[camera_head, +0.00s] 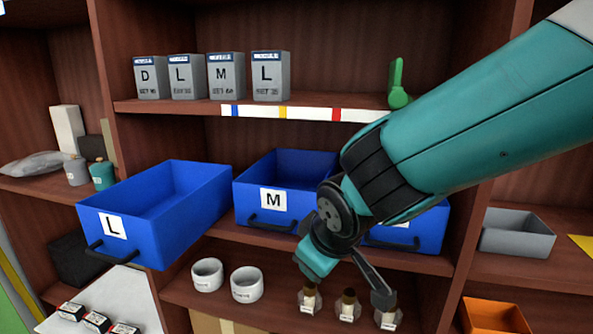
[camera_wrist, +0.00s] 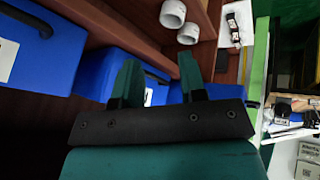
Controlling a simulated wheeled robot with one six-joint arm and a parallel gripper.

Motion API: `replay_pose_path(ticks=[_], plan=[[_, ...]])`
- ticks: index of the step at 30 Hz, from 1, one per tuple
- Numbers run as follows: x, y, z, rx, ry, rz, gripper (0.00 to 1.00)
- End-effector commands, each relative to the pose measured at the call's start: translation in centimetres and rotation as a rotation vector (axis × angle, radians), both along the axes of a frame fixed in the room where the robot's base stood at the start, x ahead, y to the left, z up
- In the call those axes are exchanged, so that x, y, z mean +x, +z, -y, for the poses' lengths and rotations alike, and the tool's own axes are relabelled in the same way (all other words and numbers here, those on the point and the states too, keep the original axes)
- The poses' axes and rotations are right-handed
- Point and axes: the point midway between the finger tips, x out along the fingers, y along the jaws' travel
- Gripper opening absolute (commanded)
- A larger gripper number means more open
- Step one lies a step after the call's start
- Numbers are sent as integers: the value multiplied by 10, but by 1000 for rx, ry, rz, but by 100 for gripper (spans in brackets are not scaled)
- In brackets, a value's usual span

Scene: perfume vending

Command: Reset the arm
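My gripper (camera_head: 346,282) hangs at the end of my teal arm, in front of the right part of the blue drawer row. In the wrist view my gripper (camera_wrist: 158,62) shows two teal fingers spread apart with nothing between them. The gripper is open and empty. In the head view it is in front of the lower shelf with the small bottles (camera_head: 347,305), and I cannot tell how far it is from them. My forearm comes in from the upper right and hides part of the shelf unit and the right drawer.
The blue L drawer (camera_head: 192,208) sticks out at left. The M drawer (camera_head: 243,212) and a partly hidden blue drawer (camera_head: 434,228) sit farther right. White rolls (camera_head: 247,285) stand below. Grey boxes (camera_head: 226,76) and a green object (camera_head: 397,82) stand on the upper shelf.

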Motion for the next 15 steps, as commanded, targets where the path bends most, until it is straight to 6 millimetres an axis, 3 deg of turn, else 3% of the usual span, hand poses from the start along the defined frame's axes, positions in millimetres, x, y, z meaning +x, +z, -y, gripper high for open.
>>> replay_pose_path(ticks=[1,6,15], plan=[[-19,10,28,50,-47,-84,38],[-92,27,78,167,-123,-330,38],[-207,44,117,272,-159,-593,38]])
